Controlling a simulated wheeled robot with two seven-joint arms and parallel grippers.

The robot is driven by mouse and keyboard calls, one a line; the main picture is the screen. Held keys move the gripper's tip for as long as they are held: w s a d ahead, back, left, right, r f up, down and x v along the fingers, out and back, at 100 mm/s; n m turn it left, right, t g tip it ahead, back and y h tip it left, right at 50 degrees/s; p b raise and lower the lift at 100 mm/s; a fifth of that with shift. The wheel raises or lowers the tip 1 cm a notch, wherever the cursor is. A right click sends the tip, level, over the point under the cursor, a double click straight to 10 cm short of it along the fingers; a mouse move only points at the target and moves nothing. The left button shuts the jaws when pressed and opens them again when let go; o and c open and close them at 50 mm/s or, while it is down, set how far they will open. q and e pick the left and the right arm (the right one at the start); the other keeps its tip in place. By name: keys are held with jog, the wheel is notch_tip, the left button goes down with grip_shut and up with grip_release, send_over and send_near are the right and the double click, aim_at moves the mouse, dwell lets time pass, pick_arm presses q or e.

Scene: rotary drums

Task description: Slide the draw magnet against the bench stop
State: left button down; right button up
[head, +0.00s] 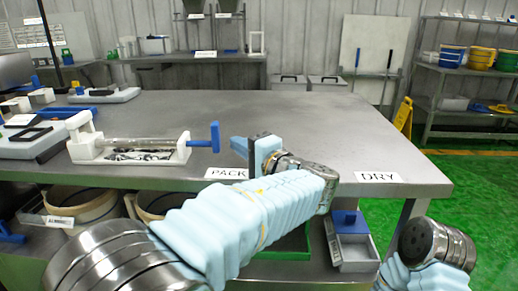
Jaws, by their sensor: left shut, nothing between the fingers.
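A draw magnet with a blue upright handle (215,137) and a long rod (140,142) lies across a white cradle (84,147) on the bench. The handle stands at the cradle's right end. Dark material lies under the rod. My left gripper (238,145) is shut and empty, its blue fingers pointing left, a little right of the handle. A small gap shows between them in the picture; the depth between them is hard to tell. I cannot clearly pick out the bench stop. My right arm shows at lower right, but its gripper is out of view.
The grey bench (330,125) is clear behind and right of my left gripper. PACK (226,173) and DRY (378,177) labels lie along its front edge. Trays and blue-handled tools crowd the left. Round drums (80,204) and a grey bin (352,250) sit below.

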aim_at(186, 139)
pick_arm(q)
jog(key=shift+a, duration=1.15)
jog(key=shift+a+f, duration=0.15)
jog(key=shift+a, duration=0.15)
jog(key=a+b, duration=0.1)
jog(key=a, duration=0.1)
jog(key=a+b, duration=0.2)
jog(key=a, duration=0.1)
jog(key=a+b, duration=0.2)
jog(key=a, duration=0.1)
jog(key=shift+w, duration=0.25)
jog(key=shift+a, duration=0.1)
